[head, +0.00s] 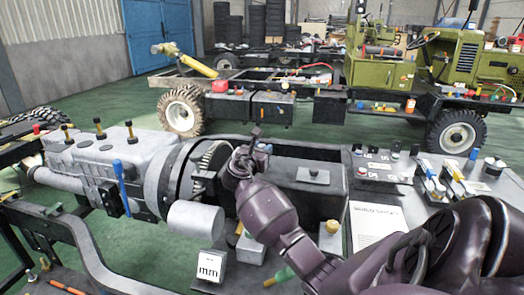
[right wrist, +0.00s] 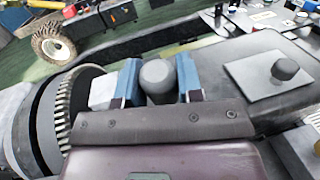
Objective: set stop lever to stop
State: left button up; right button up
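A lever with a long blue handle (head: 121,187) stands nearly upright on the near side of the grey engine (head: 95,160); no label shows that it is the stop lever. My right gripper (head: 255,135) is over the dark housing behind the toothed ring, well to the right of the blue handle. In the right wrist view the gripper's blue fingers (right wrist: 158,82) stand apart, one on each side of a rounded grey post (right wrist: 158,74). I cannot tell whether they press on it. My left gripper is out of view.
A toothed ring (head: 212,160) and a grey cylinder (head: 196,217) lie between the blue handle and my right arm. A square plate with a knob (head: 313,175) is on the housing. A bench with small parts (head: 475,175) stands right. A green truck (head: 425,60) is behind.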

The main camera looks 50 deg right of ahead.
grip_shut()
jog(key=shift+s+a+f+m+t+h+b, duration=0.15)
jog(key=shift+s+a+f+h+b, duration=0.2)
jog(key=shift+a+h, duration=0.2)
jog(key=shift+s+a+f+m+t+h+b, duration=0.2)
jog(key=shift+a+f+h+b, duration=0.1)
jog(key=shift+a+h, duration=0.25)
jog(key=shift+s+a+h, duration=0.1)
jog(key=shift+a+h, duration=0.05)
jog(key=shift+h, duration=0.35)
jog(key=shift+o, duration=1.2)
grip_release()
jog(key=o, duration=0.3)
jog(key=shift+a, duration=0.1)
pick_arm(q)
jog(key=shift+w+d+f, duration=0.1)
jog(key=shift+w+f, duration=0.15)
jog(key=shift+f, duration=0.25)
pick_arm(e)
jog(key=v, duration=1)
jog(key=shift+s+a, duration=0.15)
jog(key=shift+a, duration=0.2)
